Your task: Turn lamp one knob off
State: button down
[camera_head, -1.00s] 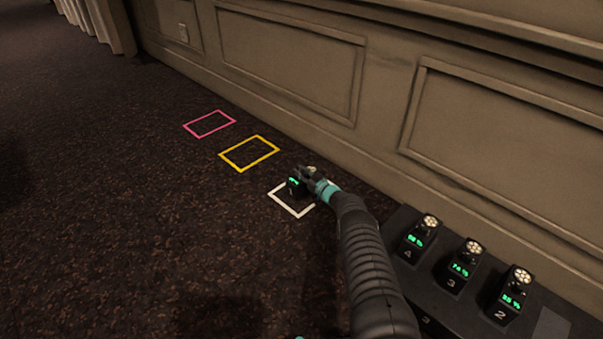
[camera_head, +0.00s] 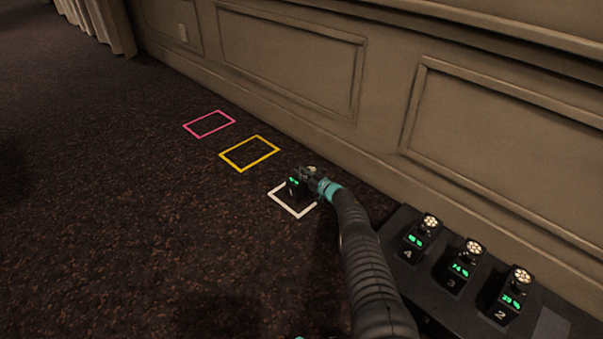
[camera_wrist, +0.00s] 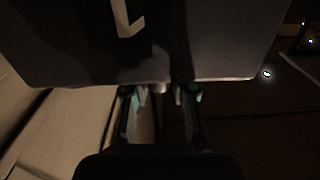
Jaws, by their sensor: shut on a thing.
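The small black knob unit marked 1 (camera_head: 293,187), with a lit green display, stands within the white outlined rectangle (camera_head: 293,212) on the dark carpet. My gripper (camera_head: 309,176) is at its wall-side end, shut on its knob. The knob is mostly hidden by the fingers. In the wrist view my gripper (camera_wrist: 158,92) has its two fingers at the edge of a large dark face (camera_wrist: 80,45) bearing a pale mark. The fingers show a gap between them. The display's figures are too small to read.
A black panel (camera_head: 400,268) at the lower right holds similar units marked 4 (camera_head: 418,240), 3 (camera_head: 461,268) and 2 (camera_head: 508,300). Yellow (camera_head: 249,154) and pink (camera_head: 209,124) outlines lie empty on the carpet. A panelled wall (camera_head: 290,62) runs behind. The carpet at left is clear.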

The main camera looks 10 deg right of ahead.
jog(key=c, duration=0.9)
grip_release()
jog(key=shift+a, duration=0.1)
jog(key=shift+s+d, duration=0.1)
jog(key=shift+d, duration=0.1)
jog(key=shift+s+d, duration=0.25)
jog(key=shift+d, duration=0.05)
jog(key=v, duration=1.1)
jog(key=shift+a, duration=0.15)
